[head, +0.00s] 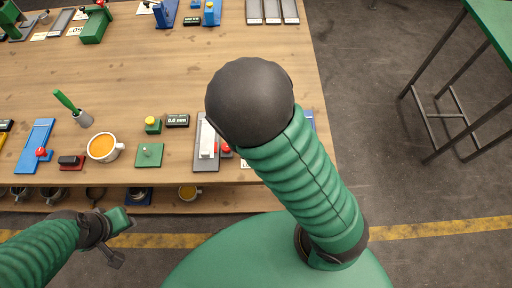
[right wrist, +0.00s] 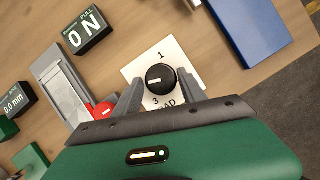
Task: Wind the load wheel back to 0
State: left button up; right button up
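The load wheel is a round black knob (right wrist: 160,79) with a short white mark, in the right wrist view. It sits on a white card (right wrist: 182,62) showing "1", "3" and part of the word "LOAD"; other markings are hidden. My right gripper (right wrist: 160,82) is open, with one grey finger on each side of the knob; I cannot tell whether they touch it. In the head view my right arm hides this gripper and the knob. My left gripper (head: 114,238) hangs in front of the table's front edge, away from the wheel; its finger opening is unclear.
A display (right wrist: 87,36) labelled PULL reads 0 N. A grey slide fixture (right wrist: 65,82) with a red knob (right wrist: 104,109) stands left of the wheel. A blue block (right wrist: 244,25) lies at upper right. A cup (head: 103,147) stands on the wooden table (head: 150,80).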

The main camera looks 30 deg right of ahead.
jog(key=shift+o, duration=1.3)
jog(key=p+v, duration=0.9)
jog(key=v, duration=0.7)
jog(key=shift+r, duration=0.3)
jog(key=shift+s+a, duration=0.1)
jog(key=m+y+b, duration=0.1)
jog(key=m, duration=0.7)
jog(key=d+f+m+y+b, duration=0.1)
jog(key=m+b, duration=0.1)
jog(key=m, duration=0.7)
jog(key=m+y+b, duration=0.1)
jog(key=m, duration=0.7)
jog(key=shift+s+d+f+y, duration=0.2)
jog(key=shift+d+f+y, duration=0.05)
jog(key=shift+f+y, duration=0.05)
